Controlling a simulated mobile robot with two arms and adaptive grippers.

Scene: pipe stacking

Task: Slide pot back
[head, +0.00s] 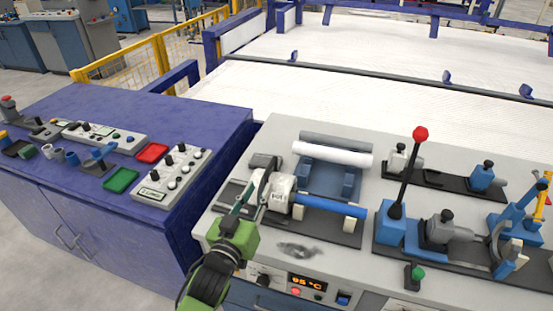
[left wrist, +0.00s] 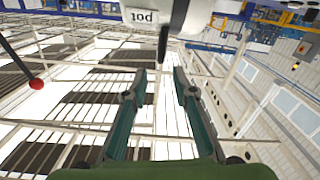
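The white pot (head: 281,192), labelled "POT", sits on a dark base on the grey bench, at the left end of a blue pipe (head: 330,205). Its label also shows at the top of the left wrist view (left wrist: 143,16). A thin black handle (left wrist: 163,42) sticks out from the pot there. My left gripper (head: 254,190) is just left of the pot in the head view. Its teal fingers are apart in the left wrist view (left wrist: 160,72), with the handle's end lined up with the gap. I cannot tell whether they touch it. My right gripper is out of view.
A red-knobbed lever (head: 420,134) stands to the right, beside blue and grey fixtures. Grey and white pipes (head: 332,151) lie on a blue rack behind the pot. A blue cabinet (head: 200,110) with control boxes is at left.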

